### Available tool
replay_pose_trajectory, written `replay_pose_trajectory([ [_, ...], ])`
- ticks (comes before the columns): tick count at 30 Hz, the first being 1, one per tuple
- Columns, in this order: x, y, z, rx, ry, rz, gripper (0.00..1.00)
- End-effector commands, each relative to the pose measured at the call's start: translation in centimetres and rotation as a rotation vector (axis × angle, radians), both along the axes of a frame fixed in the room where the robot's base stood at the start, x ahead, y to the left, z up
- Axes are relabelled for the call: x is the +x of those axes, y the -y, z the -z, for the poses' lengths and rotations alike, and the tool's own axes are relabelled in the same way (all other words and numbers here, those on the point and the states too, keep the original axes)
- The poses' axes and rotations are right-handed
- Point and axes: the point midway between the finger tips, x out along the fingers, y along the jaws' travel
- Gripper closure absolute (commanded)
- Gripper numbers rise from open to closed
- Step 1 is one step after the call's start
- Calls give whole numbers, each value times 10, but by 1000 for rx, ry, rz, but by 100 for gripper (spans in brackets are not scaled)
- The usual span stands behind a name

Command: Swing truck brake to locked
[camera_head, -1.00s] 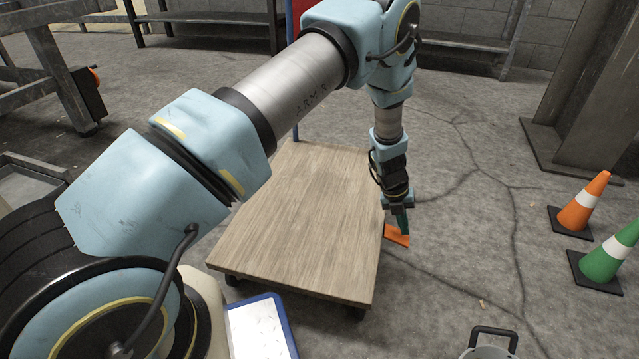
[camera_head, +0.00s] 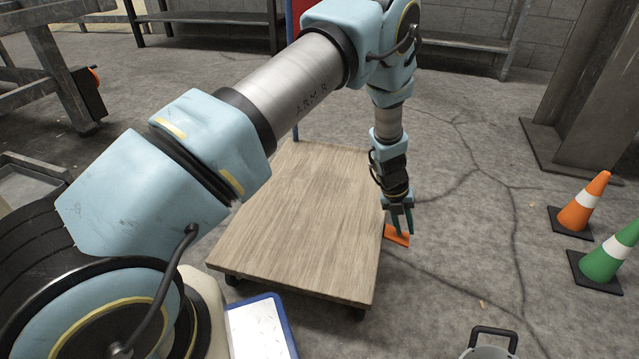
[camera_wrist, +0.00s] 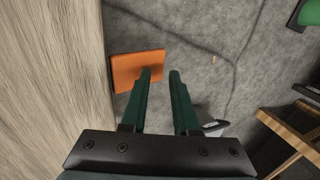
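The truck (camera_head: 300,225) is a low wheeled platform with a wooden deck, and its deck edge fills the left of the wrist view (camera_wrist: 50,80). Its brake appears to be the flat orange lever (camera_head: 395,239) sticking out at the deck's right side, also seen in the wrist view (camera_wrist: 132,70). My gripper (camera_head: 405,233) points down just over the lever, right of the deck. In the wrist view its two green fingers (camera_wrist: 160,74) are apart, with nothing visible between them. The left fingertip overlaps the lever's right part; I cannot tell whether they touch.
An orange cone (camera_head: 582,208) and a green cone (camera_head: 608,258) stand to the right. A bucket-like container with a black handle (camera_head: 494,331) is at the bottom right. A blue-rimmed tray (camera_head: 262,330) lies near the truck's front. Floor between the truck and cones is mostly clear.

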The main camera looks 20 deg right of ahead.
Motion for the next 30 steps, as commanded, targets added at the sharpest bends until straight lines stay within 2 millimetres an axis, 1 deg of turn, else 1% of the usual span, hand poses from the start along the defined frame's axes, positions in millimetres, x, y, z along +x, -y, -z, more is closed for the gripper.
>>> replay_pose_trajectory([
  [1, 0, 0, 0, 0, 0, 0, 64],
  [3, 0, 0, 0, 0, 0, 0, 57],
  [4, 0, 0, 0, 0, 0, 0, 55],
  [11, 0, -1, 0, 1, 1, 0, 55],
  [14, 1, -2, -4, 1, 1, 0, 55],
  [30, 10, -14, -53, 0, 1, 0, 55],
])
